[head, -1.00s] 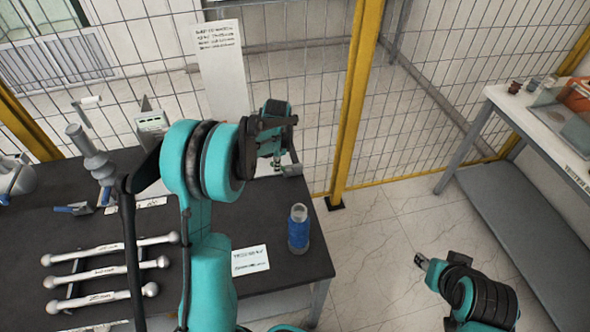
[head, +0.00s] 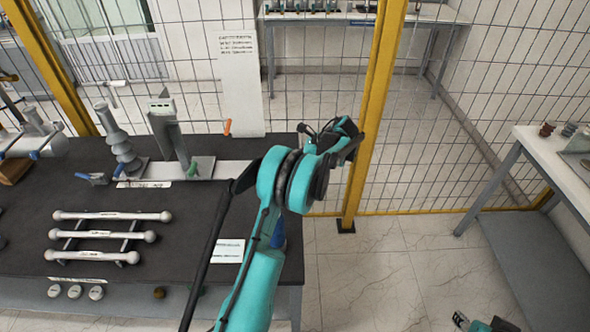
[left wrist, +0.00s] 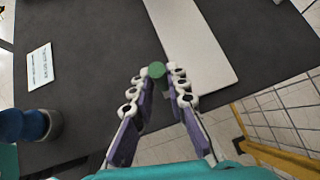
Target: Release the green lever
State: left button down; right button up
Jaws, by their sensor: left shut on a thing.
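A green round-ended piece, which I take as the green lever (left wrist: 156,71), shows in the left wrist view between the tips of my left gripper (left wrist: 160,83). The gripper is shut on it, beside the long white plate (left wrist: 192,45). In the head view my left arm comes up past the table's right end, and its fingertips cannot be made out. Another green part (head: 192,170) stands on the white base of the upright fixture (head: 165,125). My right gripper (head: 460,319) is at the bottom right, small and partly cut off, over the floor and away from the table.
The dark table (head: 40,200) carries three white rods (head: 110,215), a grey ribbed insulator (head: 118,140) and a paper card (head: 228,250). A yellow fence post (head: 375,110) stands close beyond the arm.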

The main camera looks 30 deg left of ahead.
pick_arm(q)
jog(key=shift+w+d, duration=0.1)
jog(key=shift+d, duration=0.05)
pick_arm(e)
jog(key=shift+d+f, duration=0.15)
jog(key=shift+d, duration=0.2)
pick_arm(q)
jog(key=c, duration=1.5)
grip_release()
jog(key=shift+f, duration=0.1)
jog(key=v, duration=1.2)
jog(key=shift+w+d+f, duration=0.15)
